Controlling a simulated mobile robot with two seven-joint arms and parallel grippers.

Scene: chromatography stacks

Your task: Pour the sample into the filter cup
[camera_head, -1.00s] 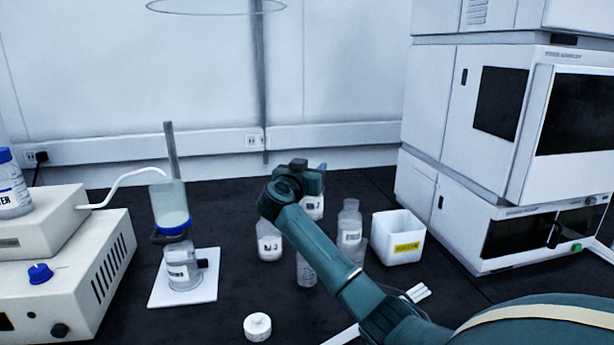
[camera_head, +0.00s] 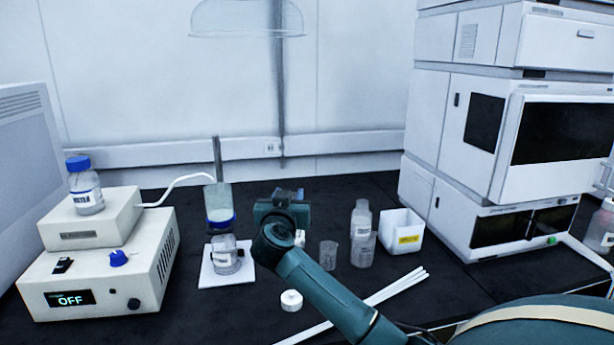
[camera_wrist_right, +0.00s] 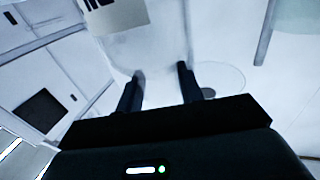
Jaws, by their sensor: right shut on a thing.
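The filter cup (camera_head: 219,203) is a clear cylinder with a blue ring, upright above a labelled glass flask (camera_head: 226,258) on a white plate (camera_head: 212,278). My right gripper (camera_head: 283,198) is to the right of the cup, apart from it. In the right wrist view its two fingers (camera_wrist_right: 160,82) are shut on a translucent bottle (camera_wrist_right: 155,45) with a white label. In the head view the gripper hides that bottle. Its contents cannot be made out. My left gripper is not in view.
A pump unit reading OFF (camera_head: 110,270) stands left, with a blue-capped bottle (camera_head: 86,195) on top. Right of my arm are a bottle (camera_head: 361,220), beakers (camera_head: 328,256), a white bin (camera_head: 400,238) and white strips (camera_head: 395,288). A white cap (camera_head: 291,300) lies in front.

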